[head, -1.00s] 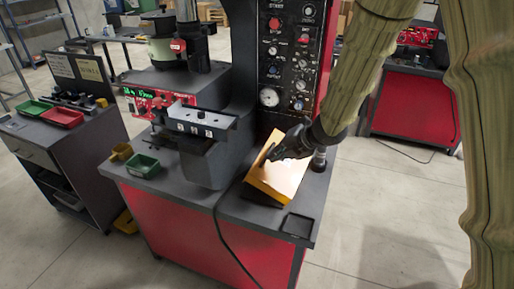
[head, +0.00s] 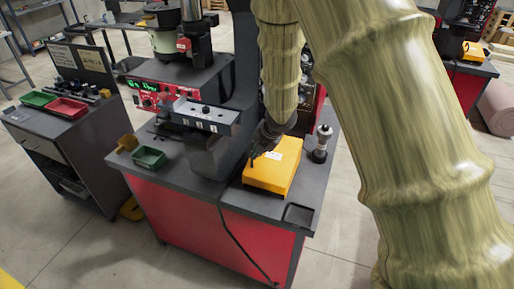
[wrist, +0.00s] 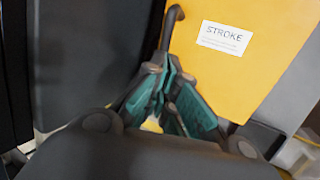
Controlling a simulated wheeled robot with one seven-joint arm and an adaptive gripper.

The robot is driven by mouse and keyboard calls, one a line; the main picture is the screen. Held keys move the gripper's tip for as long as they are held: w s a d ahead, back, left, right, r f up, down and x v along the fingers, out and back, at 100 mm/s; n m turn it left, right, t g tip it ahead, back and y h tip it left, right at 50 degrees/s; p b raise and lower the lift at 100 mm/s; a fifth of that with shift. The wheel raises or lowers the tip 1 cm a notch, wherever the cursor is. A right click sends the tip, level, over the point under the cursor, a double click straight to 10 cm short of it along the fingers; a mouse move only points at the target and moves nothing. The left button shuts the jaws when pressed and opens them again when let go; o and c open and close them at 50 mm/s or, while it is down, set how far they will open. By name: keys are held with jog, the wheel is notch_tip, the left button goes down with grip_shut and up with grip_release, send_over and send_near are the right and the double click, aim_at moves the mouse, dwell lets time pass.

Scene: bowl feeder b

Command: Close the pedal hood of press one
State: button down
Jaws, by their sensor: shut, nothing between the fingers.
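The yellow pedal hood (head: 275,171) lies flat and looks lowered on the press table, right of the press column. In the wrist view the hood (wrist: 265,60) fills the upper right, with a white "STROKE" label (wrist: 224,38) on it. My gripper (head: 254,160) is at the hood's left side, close to its top, and is shut and empty. Its teal-lined fingers (wrist: 172,75) show in the wrist view near the hood's edge; I cannot tell whether they touch it. The pedal under the hood is hidden.
A dark cable (head: 224,222) hangs over the table's front. A metal post (head: 321,140) stands right of the hood, and a black tray (head: 299,215) lies in front. Green (head: 149,157) and yellow (head: 127,143) bins sit at left. The dark press body (head: 207,155) is close left.

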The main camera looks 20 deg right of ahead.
jog(key=shift+w+a+f, duration=0.45)
jog(key=shift+a+f, duration=0.15)
jog(key=shift+f, duration=0.05)
jog(key=shift+a, duration=0.1)
